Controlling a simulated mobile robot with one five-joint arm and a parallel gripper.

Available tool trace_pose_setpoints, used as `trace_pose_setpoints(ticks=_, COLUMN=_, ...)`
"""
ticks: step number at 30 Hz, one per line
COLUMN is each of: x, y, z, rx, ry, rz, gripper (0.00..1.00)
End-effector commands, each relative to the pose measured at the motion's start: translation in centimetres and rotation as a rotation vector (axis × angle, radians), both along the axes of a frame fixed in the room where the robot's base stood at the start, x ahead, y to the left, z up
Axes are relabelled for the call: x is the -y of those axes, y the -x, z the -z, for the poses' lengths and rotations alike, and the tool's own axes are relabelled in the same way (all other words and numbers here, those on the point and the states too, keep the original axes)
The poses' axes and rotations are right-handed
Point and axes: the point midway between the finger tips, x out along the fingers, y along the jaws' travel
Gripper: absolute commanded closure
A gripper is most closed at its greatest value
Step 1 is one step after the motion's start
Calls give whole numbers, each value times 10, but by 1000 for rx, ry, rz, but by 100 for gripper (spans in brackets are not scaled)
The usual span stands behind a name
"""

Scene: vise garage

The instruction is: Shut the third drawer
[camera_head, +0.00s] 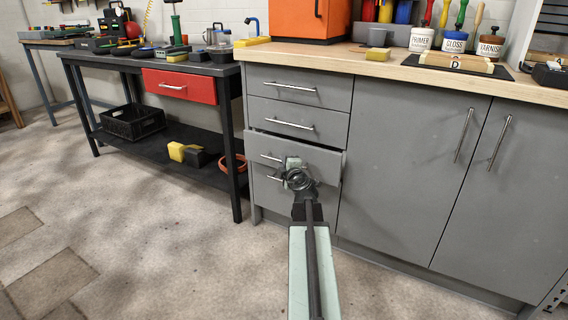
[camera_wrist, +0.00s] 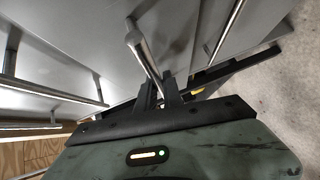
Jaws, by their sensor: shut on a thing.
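The grey third drawer (camera_head: 325,162) from the top, in the left column of the cabinet, stands out a little from the other fronts. A dark gap shows along its top edge. Its bar handle (camera_head: 269,157) is partly hidden by my gripper (camera_head: 293,165). In the wrist view my gripper (camera_wrist: 160,92) is shut on the metal handle bar (camera_wrist: 143,50), with a dark finger on each side of it. How far the drawer is out is hard to tell.
Two shut drawers are above, the top one (camera_head: 270,86) and the second (camera_head: 275,123). A fourth drawer (camera_head: 325,198) is below, partly hidden by my arm. Tall cabinet doors (camera_head: 400,150) are at right. A black workbench (camera_head: 238,140) stands at left. The floor (camera_head: 150,230) in front is clear.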

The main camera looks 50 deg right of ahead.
Motion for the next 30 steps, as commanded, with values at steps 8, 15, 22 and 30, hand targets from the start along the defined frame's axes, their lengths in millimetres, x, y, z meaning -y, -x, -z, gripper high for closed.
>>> trace_pose_setpoints(ticks=8, x=24, y=-8, z=0, rx=0, ry=0, rz=1, gripper=100)
trace_pose_setpoints(ticks=15, x=44, y=-11, z=0, rx=-1, ry=1, rz=0, gripper=100)
trace_pose_setpoints(ticks=22, x=44, y=-10, z=0, rx=0, ry=1, rz=2, gripper=73)
trace_pose_setpoints(ticks=30, x=44, y=-11, z=0, rx=1, ry=1, rz=1, gripper=67)
